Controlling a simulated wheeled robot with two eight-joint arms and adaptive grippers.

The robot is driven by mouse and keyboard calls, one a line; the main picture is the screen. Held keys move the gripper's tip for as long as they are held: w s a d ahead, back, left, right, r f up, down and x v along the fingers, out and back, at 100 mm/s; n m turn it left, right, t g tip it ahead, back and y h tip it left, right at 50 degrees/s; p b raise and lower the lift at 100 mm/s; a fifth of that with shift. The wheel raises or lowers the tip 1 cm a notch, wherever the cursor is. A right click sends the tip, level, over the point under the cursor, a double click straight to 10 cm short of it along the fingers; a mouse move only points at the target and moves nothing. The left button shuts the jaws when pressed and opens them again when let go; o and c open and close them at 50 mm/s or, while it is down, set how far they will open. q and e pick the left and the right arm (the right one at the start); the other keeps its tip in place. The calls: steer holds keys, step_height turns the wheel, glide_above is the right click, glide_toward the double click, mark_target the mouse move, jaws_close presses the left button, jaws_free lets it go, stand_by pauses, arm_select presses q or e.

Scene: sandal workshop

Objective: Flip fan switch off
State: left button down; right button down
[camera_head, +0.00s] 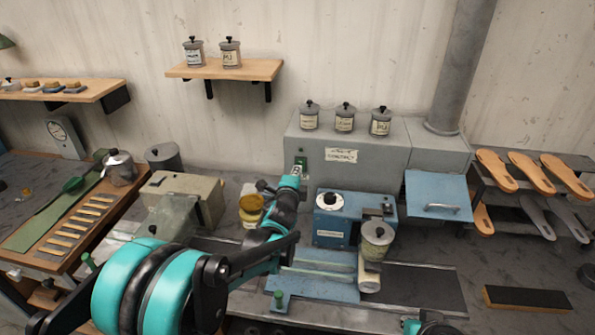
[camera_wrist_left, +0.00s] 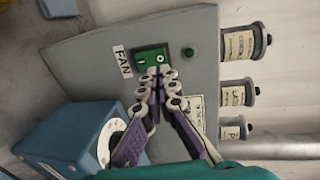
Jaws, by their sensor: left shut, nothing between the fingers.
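The fan switch (camera_wrist_left: 149,56) is a green plate with two marked halves, beside a "FAN" label (camera_wrist_left: 122,62) on the grey housing (camera_wrist_left: 205,80). In the head view the switch (camera_head: 301,160) is a small green patch on the housing's front, partly behind my gripper. My left gripper (camera_wrist_left: 159,72) is shut and empty. Its fingertips are at the lower edge of the plate, near the half with a round mark. It also shows in the head view (camera_head: 296,170). Whether the tips touch the switch I cannot tell.
Several lidded jars (camera_head: 345,118) stand on top of the housing. A blue machine (camera_head: 330,225) with a white dial stands below the switch, close to my left arm.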

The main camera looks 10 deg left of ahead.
arm_select(q)
steer(key=s+r+p, duration=0.1)
steer(key=s+r, duration=0.2)
steer(key=s, duration=0.5)
steer(key=shift+r+p, duration=0.3)
steer(key=shift+r, duration=0.1)
steer(key=shift+s, duration=0.1)
steer(key=s+a+f+n+g+b, duration=0.1)
steer(key=s+f+n, duration=0.4)
steer(key=s, duration=0.5)
steer(key=s+a+f+n+g+b, duration=0.2)
steer(key=s+f+n+g, duration=0.3)
steer(key=s, duration=0.5)
steer(key=s+a+f+n+g+b, duration=0.2)
steer(key=s+f+n+b, duration=0.1)
steer(key=s+f+n, duration=0.3)
steer(key=s+n, duration=0.2)
steer(key=s, duration=0.2)
steer(key=shift+s+g+b, duration=0.3)
steer(key=shift+s+g, duration=0.05)
steer(key=shift+g, duration=0.05)
